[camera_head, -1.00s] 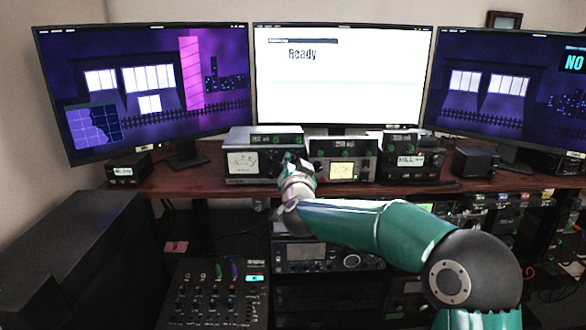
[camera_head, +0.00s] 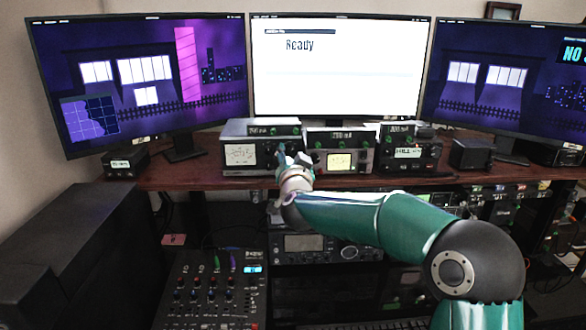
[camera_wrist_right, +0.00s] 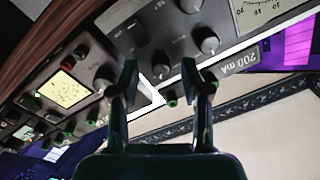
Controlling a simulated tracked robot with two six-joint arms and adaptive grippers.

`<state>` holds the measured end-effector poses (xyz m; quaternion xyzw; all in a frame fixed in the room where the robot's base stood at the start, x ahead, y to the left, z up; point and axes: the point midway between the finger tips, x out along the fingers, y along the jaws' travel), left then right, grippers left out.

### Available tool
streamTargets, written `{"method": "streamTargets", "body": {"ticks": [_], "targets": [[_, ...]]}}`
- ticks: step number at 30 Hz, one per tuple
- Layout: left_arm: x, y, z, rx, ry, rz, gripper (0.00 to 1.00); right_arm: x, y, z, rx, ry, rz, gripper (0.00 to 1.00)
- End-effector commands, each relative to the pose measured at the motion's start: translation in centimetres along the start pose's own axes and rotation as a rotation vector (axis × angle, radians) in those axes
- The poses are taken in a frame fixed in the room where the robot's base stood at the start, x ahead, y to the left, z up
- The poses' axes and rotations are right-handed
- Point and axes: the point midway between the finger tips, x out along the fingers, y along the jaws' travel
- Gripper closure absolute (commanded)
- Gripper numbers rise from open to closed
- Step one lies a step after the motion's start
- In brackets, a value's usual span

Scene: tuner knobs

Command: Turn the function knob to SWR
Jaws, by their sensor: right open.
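The tuner box with a white meter (camera_head: 239,155) stands on the desk shelf, left of centre. My right gripper (camera_head: 290,158) is in front of the right part of its face and hides the knobs there. In the right wrist view the open fingers (camera_wrist_right: 160,76) point at the tuner face (camera_wrist_right: 175,35), seen tilted. A round knob (camera_wrist_right: 209,42) shows just beyond the right finger, and a smaller knob (camera_wrist_right: 162,61) shows between the fingers. Both appear apart from the fingers. I cannot read which is the function knob or where it points. My left gripper is not in view.
A second unit with a yellow-lit meter (camera_head: 340,161) stands right beside the tuner, and a dark radio (camera_head: 408,155) is further right. A monitor reading "Ready" (camera_head: 338,75) stands behind. A mixer (camera_head: 210,290) and a black case (camera_head: 75,245) are below.

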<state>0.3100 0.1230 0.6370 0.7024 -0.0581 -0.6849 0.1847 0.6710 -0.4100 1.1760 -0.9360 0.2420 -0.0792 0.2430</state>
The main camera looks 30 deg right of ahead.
Motion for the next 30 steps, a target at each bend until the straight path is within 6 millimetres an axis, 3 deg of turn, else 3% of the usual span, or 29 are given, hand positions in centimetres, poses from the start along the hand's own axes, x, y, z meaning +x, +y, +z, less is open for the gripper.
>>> {"method": "streamTargets", "body": {"ticks": [18,30], "targets": [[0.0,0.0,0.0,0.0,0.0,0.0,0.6,-10.3,0.0,0.1,0.0,-0.002,-0.001,0.53],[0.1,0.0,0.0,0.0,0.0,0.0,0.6,-11.3,0.1,0.1,0.0,-0.001,0.0,0.53]]}}
